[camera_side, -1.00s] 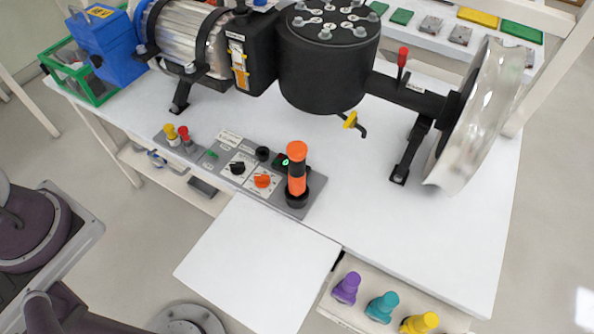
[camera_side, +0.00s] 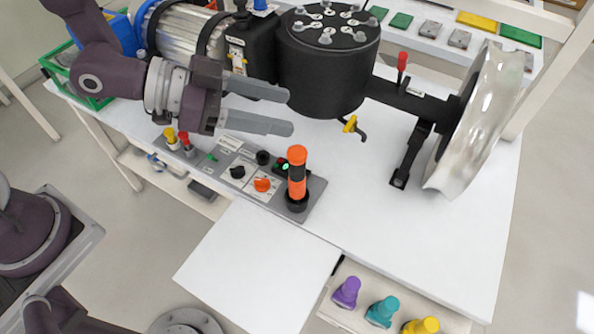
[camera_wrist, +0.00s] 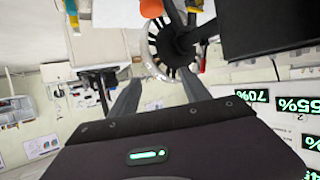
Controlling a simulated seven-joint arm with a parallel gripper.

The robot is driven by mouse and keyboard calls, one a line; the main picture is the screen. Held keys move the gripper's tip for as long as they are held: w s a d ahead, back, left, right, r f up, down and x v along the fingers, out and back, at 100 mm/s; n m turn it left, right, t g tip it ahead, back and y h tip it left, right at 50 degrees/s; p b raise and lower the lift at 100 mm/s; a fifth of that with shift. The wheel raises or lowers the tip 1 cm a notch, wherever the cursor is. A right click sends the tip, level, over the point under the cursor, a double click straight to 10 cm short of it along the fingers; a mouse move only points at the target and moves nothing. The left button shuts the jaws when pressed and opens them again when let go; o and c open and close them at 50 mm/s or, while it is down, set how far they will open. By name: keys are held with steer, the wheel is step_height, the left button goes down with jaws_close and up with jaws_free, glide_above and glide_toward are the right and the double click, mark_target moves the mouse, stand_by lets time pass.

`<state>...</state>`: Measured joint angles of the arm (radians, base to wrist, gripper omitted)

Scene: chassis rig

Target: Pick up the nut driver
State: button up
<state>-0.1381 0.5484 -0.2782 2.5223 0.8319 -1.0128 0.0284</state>
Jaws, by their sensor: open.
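The nut driver appears to be the upright orange-and-black handle (camera_side: 297,173) standing in a round black holder at the right end of the grey control panel (camera_side: 235,160). Its lower end is hidden in the holder. My gripper (camera_side: 290,112) is open and empty in the side view, its two grey fingers pointing right. In that picture the fingertips lie just above the handle's orange top, with a gap. The fingers of my gripper (camera_wrist: 160,74) also show in the wrist view, with a rounded orange shape (camera_wrist: 151,8) at the top edge that may be the handle's top.
A black drum (camera_side: 328,70) with bolts on top stands behind the panel, joined to a silver wheel (camera_side: 485,120) at right. Knobs and a red and a yellow plug (camera_side: 170,136) sit on the panel. White table is clear right of the holder.

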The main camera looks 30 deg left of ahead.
mark_target(290, 163)
step_height(290, 163, down, 13)
steer(key=shift+r, duration=0.2)
steer(key=x, duration=0.7)
steer(key=shift+w+a, duration=0.2)
steer(key=shift+w, duration=0.15)
jaws_close()
stand_by(0.5)
